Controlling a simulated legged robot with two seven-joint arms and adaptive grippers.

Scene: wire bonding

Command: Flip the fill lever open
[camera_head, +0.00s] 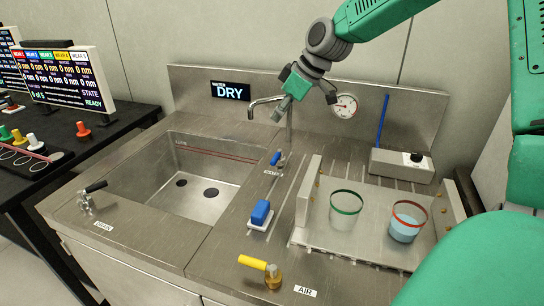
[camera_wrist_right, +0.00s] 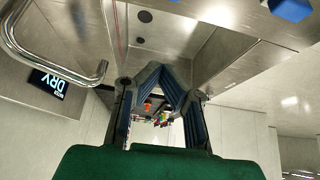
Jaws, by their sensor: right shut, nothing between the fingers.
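A small lever with a blue handle (camera_head: 276,158) stands on the steel deck just right of the sink; the small label (camera_head: 272,172) by it is too small to read surely. My right gripper (camera_head: 280,108) comes in from the top, in front of the faucet, above and behind the lever and apart from it. In the right wrist view its two fingers (camera_wrist_right: 172,74) are shut with nothing held between them. The lever cannot be made out in that view. My left gripper is not in view.
The sink (camera_head: 182,151) looks empty, under a faucet (camera_head: 264,102). A black-handled DRAIN lever (camera_head: 95,187) is at left, a yellow AIR lever (camera_head: 256,263) in front. A blue block (camera_head: 260,213) and two beakers, with green (camera_head: 346,203) and red (camera_head: 409,212) rims, stand nearby.

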